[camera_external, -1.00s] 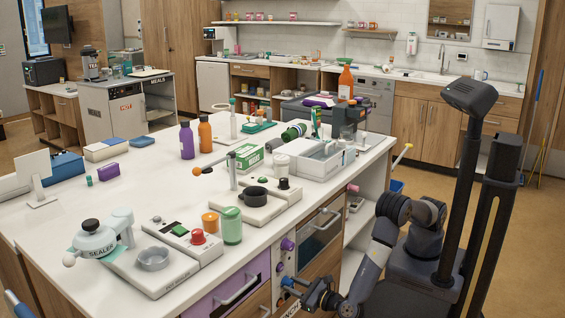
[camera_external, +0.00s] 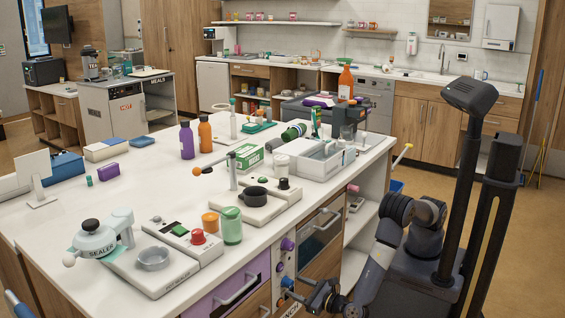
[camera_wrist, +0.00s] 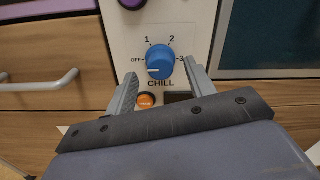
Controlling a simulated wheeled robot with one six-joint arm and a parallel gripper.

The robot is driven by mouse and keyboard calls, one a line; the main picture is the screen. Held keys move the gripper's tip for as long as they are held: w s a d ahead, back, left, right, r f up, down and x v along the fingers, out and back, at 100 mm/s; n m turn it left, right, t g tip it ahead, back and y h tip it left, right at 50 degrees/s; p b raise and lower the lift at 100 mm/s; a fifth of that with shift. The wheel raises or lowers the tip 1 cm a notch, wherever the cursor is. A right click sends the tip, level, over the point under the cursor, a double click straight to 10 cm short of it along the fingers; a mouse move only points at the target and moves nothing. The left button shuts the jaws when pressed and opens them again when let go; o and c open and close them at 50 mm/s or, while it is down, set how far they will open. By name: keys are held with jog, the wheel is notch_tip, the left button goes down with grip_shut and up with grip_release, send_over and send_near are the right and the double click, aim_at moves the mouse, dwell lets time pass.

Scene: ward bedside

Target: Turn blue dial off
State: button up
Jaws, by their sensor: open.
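The blue dial (camera_wrist: 160,62) sits on a pale panel above the word CHILL, with OFF at its left and 1, 2, 3 around it. Its white mark lies at the lower left of its face, pointing roughly left, near the OFF side. My gripper (camera_wrist: 160,70) is open, with one finger to the left and one to the right of the dial; I see gaps on both sides. In the external view the blue dial (camera_external: 287,283) is on the counter's front, and my gripper (camera_external: 303,293) is close beside it at the lower right.
An orange button (camera_wrist: 147,99) and a dark window lie below the dial. A purple knob (camera_external: 287,244) is above it. Drawer handles (camera_wrist: 40,82) stick out at the left, and a dark glass door (camera_wrist: 268,40) is at the right.

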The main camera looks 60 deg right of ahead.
jog(key=s, duration=0.9)
jog(key=shift+p, duration=0.4)
jog(key=w+b, duration=0.1)
jog(key=w, duration=0.9)
jog(key=shift+w, duration=0.4)
jog(key=shift+s, duration=0.1)
